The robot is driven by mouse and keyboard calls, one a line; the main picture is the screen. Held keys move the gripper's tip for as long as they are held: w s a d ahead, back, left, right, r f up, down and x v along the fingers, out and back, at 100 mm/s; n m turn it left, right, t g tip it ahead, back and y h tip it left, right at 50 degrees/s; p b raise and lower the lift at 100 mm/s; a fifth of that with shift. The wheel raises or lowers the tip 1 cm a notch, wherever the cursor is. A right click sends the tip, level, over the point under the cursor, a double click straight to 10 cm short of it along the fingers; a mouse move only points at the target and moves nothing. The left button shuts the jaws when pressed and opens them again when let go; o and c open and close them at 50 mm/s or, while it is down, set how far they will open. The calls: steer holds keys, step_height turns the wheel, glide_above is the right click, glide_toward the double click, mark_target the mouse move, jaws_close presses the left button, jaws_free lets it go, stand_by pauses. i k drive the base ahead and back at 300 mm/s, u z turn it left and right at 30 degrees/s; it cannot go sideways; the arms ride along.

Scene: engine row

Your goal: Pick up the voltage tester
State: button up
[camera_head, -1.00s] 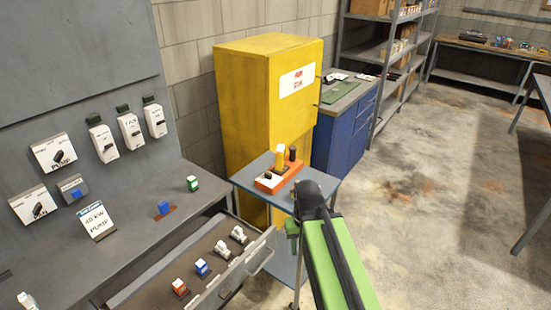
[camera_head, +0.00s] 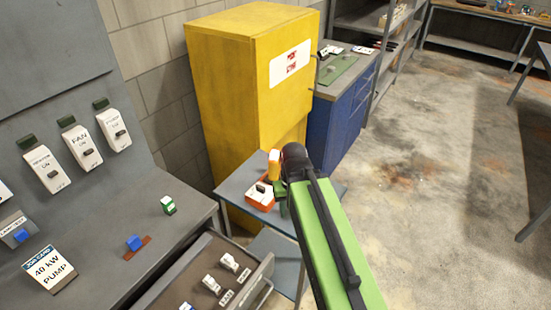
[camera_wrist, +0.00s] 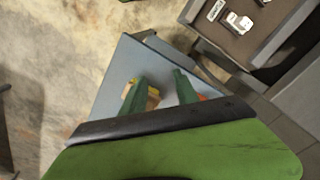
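A yellow upright tool with an orange-brown top, which looks like the voltage tester (camera_head: 273,164), stands at the orange holder (camera_head: 258,199) on the small grey table. My gripper (camera_head: 282,200) is at the right side of the holder, and my arm covers part of it. In the wrist view my gripper (camera_wrist: 160,88) has its two green fingers apart over the table. A yellow piece (camera_wrist: 153,99) shows beside the left finger, partly hidden. I cannot tell whether a finger touches it. Nothing is visibly held.
The small grey table (camera_head: 232,188) stands before a yellow cabinet (camera_head: 232,100). An open drawer (camera_head: 190,282) with several small parts is close on the left, below the switch bench (camera_head: 170,232). A blue cabinet (camera_head: 343,125) stands behind.

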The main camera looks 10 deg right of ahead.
mark_target(274, 161)
steer(key=u, duration=5.4)
steer(key=i, duration=0.1)
steer(key=z, duration=2.45)
steer(key=k, duration=0.15)
steer(key=u, duration=1.7)
steer(key=k, duration=2.5)
steer(key=z, duration=0.25)
